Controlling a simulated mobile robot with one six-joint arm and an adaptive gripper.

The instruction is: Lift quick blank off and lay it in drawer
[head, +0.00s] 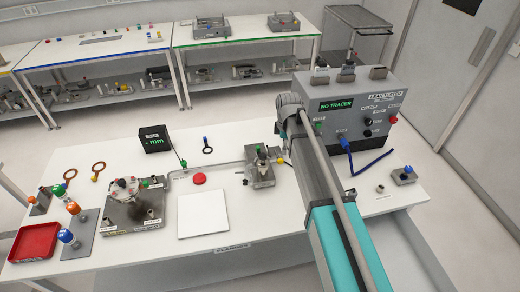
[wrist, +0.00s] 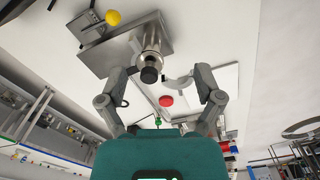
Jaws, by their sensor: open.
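A small metal fixture (head: 262,178) stands on the white bench just left of my arm, carrying upright metal fittings. In the wrist view, a steel cylinder (wrist: 151,57) with a dark end rises from a metal block (wrist: 125,45). I cannot tell for certain which part is the quick blank. My gripper (wrist: 161,74) is open, its fingers spread on either side of the cylinder's dark end; I see no contact. In the head view my arm hides most of the gripper. A labelled bench front edge (head: 235,246) is visible, but I cannot make out an open drawer there.
A leak tester (head: 350,105) reading "NO TRACER" stands behind my arm, with a blue cable (head: 372,163). A white plate (head: 203,214), a red disc (head: 199,179), a larger chamber block (head: 135,210) and a red tray (head: 35,242) lie to the left.

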